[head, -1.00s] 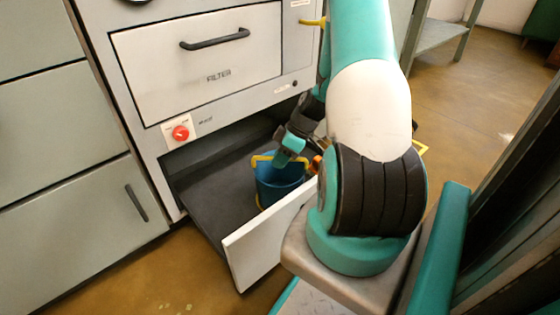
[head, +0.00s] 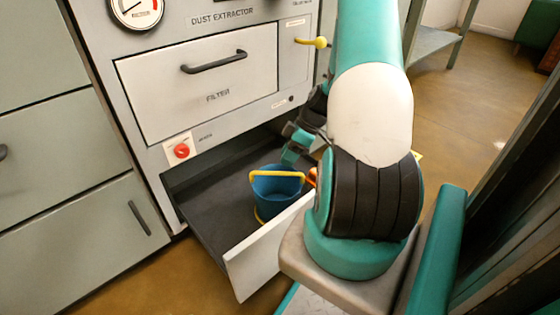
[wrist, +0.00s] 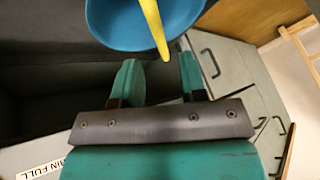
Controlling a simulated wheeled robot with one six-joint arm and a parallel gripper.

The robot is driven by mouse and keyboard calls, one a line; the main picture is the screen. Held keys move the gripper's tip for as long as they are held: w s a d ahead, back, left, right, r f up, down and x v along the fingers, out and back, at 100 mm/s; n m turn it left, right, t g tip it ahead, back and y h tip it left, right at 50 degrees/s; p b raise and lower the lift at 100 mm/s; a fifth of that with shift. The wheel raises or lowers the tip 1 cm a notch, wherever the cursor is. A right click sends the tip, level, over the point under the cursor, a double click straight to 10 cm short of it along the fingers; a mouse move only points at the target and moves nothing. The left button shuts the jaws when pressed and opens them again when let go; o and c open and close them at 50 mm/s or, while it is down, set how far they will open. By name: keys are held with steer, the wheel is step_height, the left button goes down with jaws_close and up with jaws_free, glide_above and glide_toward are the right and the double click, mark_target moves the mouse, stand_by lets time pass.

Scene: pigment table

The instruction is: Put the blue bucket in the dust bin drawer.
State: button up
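The blue bucket (head: 275,192), with a yellow handle, stands upright inside the open dust bin drawer (head: 208,203), near its front panel. Its lower side is partly hidden by that panel. My gripper (head: 287,158) is just behind and above the bucket's rim. In the wrist view, my gripper (wrist: 159,68) has its two green fingers spread with nothing clamped between them. The bucket (wrist: 125,25) is just beyond the fingertips, and the yellow handle (wrist: 152,25) reaches down towards the gap between them.
The dust extractor's filter drawer (head: 205,85) is shut above the open drawer. A red knob (head: 181,151) and a yellow lever (head: 312,42) stick out of its front. Grey cabinets (head: 70,190) stand at the left. My arm hides the drawer's right side.

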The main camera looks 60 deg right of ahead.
steer(key=p+v, duration=0.2)
steer(key=v, duration=0.3)
steer(key=w+a+r+n+g, duration=0.1)
steer(key=w+a+r, duration=0.3)
steer(key=a+r, duration=0.55)
steer(key=w+a+r+g, duration=0.1)
steer(key=w+a+r, duration=0.35)
steer(key=a, duration=0.85)
steer(key=s+a+r, duration=0.5)
steer(key=s+a, duration=0.2)
steer(key=a, duration=0.2)
steer(key=s+a+r+g+h, duration=0.1)
steer(key=s+a+r, duration=0.4)
steer(key=s+a, duration=0.3)
steer(key=shift+s+a, duration=0.35)
steer(key=shift+a, duration=0.1)
